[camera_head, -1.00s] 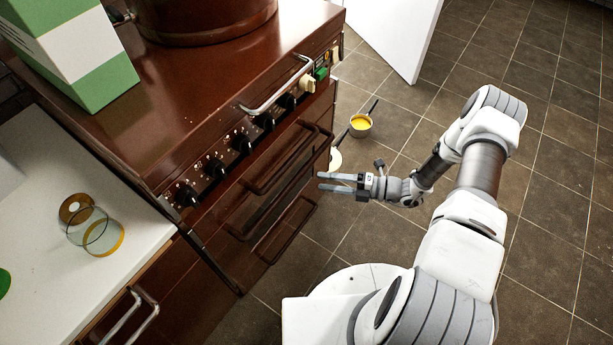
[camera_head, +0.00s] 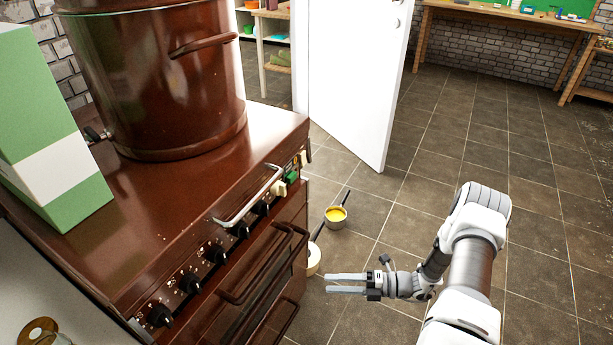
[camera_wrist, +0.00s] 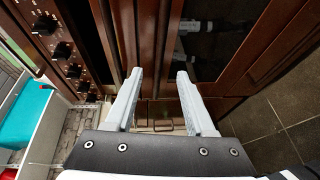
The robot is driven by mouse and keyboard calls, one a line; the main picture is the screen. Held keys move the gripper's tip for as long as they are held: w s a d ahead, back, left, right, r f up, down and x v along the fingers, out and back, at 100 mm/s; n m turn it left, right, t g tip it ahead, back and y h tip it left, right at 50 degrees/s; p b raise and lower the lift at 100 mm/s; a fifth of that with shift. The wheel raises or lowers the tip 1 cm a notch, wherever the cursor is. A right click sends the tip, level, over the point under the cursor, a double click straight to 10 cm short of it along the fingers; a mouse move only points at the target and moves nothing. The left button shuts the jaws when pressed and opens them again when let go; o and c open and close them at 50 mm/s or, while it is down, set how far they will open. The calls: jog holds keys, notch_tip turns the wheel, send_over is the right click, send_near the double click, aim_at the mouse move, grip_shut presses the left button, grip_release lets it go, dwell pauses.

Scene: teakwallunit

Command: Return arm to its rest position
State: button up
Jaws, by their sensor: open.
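My gripper (camera_head: 347,284) is at the end of my white and grey arm, in front of the brown stove (camera_head: 200,240) and to its right in the head view. Its two grey fingers point left toward the stove's front. In the wrist view the fingers (camera_wrist: 158,100) are apart with nothing between them. Beyond them is the stove's dark oven door (camera_wrist: 225,40), with brown frames and handles. The arm is bent, with its elbow raised at the right of the head view.
A pan with yellow contents (camera_head: 336,216) and a pale pan (camera_head: 313,260) are on the tiled floor near the stove. A white door (camera_head: 355,80) stands open behind. A large brown pot (camera_head: 150,80) and green-white box (camera_head: 50,130) are on the stove. Floor at right is clear.

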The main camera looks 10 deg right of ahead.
notch_tip(320, 180, up, 24)
jog(key=s+a+r+n+g+h, duration=0.2)
jog(key=n+g+h, duration=0.5)
jog(key=n, duration=1.3)
jog(key=s+r+n+t+h, duration=0.85)
jog(key=s+r+n, duration=0.65)
jog(key=n, duration=0.4)
notch_tip(320, 180, up, 19)
jog(key=p, duration=1.7)
jog(key=shift+n+h+p, duration=0.3)
jog(key=shift+h+p, duration=0.05)
jog(key=shift+w+a, duration=0.15)
jog(key=shift+a, duration=0.1)
